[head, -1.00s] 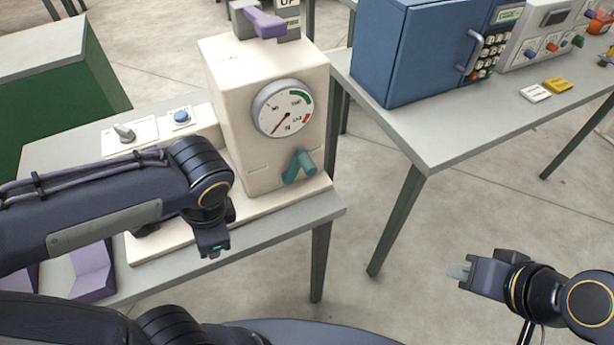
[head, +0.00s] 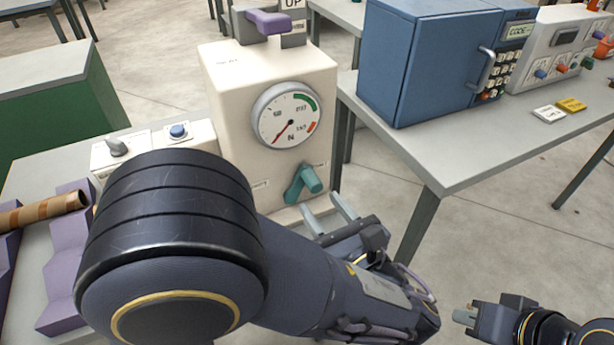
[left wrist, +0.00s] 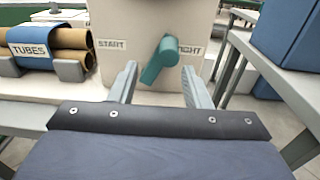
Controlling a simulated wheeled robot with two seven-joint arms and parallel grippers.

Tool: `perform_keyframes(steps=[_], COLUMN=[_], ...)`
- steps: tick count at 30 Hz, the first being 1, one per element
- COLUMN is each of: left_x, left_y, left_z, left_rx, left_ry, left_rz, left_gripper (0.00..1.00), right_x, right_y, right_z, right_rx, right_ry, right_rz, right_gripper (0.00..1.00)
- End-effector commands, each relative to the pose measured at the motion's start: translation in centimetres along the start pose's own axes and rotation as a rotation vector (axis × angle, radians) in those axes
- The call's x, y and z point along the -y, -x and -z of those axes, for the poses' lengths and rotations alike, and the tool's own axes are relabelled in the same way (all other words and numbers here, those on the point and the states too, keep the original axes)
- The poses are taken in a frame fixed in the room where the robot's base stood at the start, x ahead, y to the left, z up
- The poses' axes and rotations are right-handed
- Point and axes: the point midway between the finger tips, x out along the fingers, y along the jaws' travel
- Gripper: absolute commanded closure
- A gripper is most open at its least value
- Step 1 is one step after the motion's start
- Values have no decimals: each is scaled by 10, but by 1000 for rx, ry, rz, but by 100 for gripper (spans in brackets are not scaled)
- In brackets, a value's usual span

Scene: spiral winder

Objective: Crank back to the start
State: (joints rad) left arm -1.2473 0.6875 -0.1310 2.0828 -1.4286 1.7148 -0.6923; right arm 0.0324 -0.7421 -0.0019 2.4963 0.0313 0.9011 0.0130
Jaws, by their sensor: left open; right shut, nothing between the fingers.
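The winder (head: 262,105) is a cream box with a round dial (head: 288,117) on its front. The dial's red needle points to the lower left. The teal crank (head: 305,182) is low on the front; its knob sits at the upper right of its arm. In the left wrist view the crank (left wrist: 160,60) stands between the labels START (left wrist: 113,45) and a partly covered one ending in "IGHT" (left wrist: 188,50). My left gripper (head: 330,212) is open and empty, its fingers just short of the crank and apart from it. My right gripper (head: 465,317) is shut and empty, off to the right.
A purple lever (head: 268,22) tops the winder beside an UP sign. A panel with a knob (head: 117,147) and blue button (head: 178,131) lies left. Brown tubes (left wrist: 73,40) sit in a holder. A blue cabinet (head: 425,60) stands on the right table (head: 440,160).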

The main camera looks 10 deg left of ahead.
Motion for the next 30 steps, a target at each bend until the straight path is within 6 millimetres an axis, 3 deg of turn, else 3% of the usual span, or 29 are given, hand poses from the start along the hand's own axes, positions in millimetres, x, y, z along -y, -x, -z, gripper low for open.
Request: perform_keyframes(steps=[5, 19, 30], left_x=[9, 11, 11], left_y=[3, -63, -70], left_z=[0, -3, -4], left_rx=[45, 43, 43], left_ry=[-22, -21, -21], left_rz=[33, 31, 33], left_gripper=[56, 56, 56], right_x=[-1, -2, -2], right_y=[-2, -5, -5], right_z=[-1, -2, -2], right_rx=[-1, -1, 0], right_ry=[0, 0, 0], right_rz=[0, 0, 0], right_gripper=[100, 100, 100])
